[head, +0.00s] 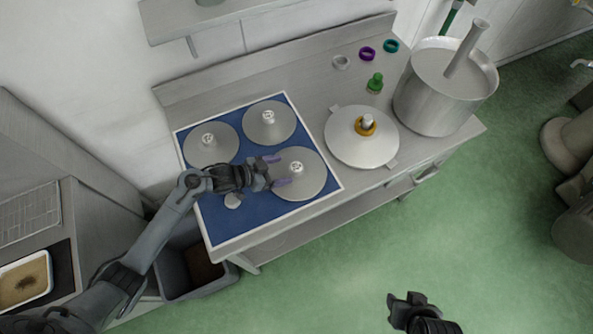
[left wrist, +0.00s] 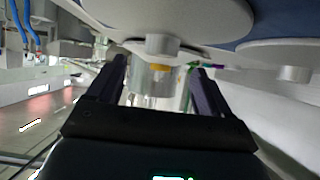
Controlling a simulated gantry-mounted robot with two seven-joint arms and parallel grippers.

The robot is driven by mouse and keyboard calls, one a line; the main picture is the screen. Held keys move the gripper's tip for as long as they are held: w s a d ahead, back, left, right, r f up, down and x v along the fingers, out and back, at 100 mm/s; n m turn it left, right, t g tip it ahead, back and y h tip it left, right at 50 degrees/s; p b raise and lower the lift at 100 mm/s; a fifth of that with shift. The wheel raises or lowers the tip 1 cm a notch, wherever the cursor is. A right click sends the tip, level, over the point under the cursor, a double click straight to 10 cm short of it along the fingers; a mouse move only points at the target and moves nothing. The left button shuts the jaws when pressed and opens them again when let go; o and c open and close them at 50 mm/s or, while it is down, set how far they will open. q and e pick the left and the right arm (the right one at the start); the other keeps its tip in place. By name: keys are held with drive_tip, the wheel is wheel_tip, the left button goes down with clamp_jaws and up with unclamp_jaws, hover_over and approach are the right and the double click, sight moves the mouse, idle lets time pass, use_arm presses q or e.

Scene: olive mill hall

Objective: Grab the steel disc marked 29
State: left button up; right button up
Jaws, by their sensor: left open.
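Three grey steel discs with small knobs lie on the blue mat (head: 255,210): back left disc (head: 194,152), back right disc (head: 283,127) and front right disc (head: 311,184). No number is readable on any. My left gripper (head: 278,171) is open at the left side of the front right disc, its fingers pointing toward the knob. In the left wrist view, a disc's knob (left wrist: 162,45) shows between and beyond the open fingertips (left wrist: 158,70); I cannot tell whether they touch it. My right gripper (head: 408,300) is at the bottom, away from the table; its opening is unclear.
Right of the mat lies a larger round plate (head: 345,150) with an orange ring on its hub. Behind are a green knobbed piece (head: 375,83), small rings (head: 367,54) and a big steel pot (head: 432,105). A grey bin (head: 178,280) stands below left.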

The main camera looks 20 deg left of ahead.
sight(293, 168)
use_arm(q)
drive_tip(key=shift+x, duration=2.45)
drive_tip(key=shift+a, duration=0.1)
drive_tip(key=shift+c, duration=0.5)
drive_tip(key=c, duration=1.2)
drive_tip(key=shift+c, duration=0.9)
drive_tip(key=shift+r, duration=0.1)
